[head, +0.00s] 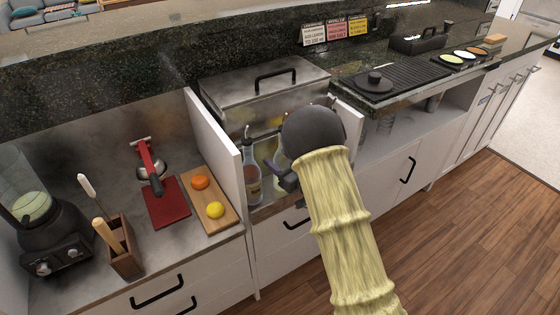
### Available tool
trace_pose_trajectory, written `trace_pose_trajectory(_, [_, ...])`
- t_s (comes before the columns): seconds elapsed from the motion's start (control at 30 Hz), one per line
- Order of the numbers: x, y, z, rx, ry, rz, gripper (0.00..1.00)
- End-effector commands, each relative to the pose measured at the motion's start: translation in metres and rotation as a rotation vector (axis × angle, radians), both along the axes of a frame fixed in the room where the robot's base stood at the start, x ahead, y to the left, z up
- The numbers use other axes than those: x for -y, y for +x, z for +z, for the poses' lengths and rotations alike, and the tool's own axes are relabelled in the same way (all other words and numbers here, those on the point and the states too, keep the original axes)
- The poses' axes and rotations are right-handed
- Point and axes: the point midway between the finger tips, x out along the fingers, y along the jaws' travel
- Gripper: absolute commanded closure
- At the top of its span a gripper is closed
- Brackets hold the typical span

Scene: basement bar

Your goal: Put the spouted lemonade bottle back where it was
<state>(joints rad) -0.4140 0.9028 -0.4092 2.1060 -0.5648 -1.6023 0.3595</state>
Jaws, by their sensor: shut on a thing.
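White panels (213,135) wall the compartment on the left and right. The steel box (264,87) stands behind. At left are a cutting board (206,208) with an orange and a lemon, a red mat (166,205), a utensil holder (126,258) and a blender (48,235).

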Motion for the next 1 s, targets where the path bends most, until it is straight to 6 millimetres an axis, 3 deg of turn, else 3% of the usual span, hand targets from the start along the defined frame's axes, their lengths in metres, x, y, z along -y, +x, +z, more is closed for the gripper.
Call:
trace_pose_trajectory(0.23, [0.000, 0.000, -0.003, 0.001, 0.001, 0.000, 0.85])
trace_pose_trajectory(0.27, [0.000, 0.000, -0.002, 0.000, 0.000, 0.000, 0.41])
trace_pose_trajectory(0.3, [-0.001, 0.000, -0.002, -0.001, -0.001, 0.001, 0.37])
trace_pose_trajectory(0.67, [-0.002, -0.001, 0.002, 0.000, 0.000, 0.003, 0.37])
trace_pose_trajectory(1.0, [0.035, -0.037, 0.001, -0.004, 0.001, -0.004, 0.37])
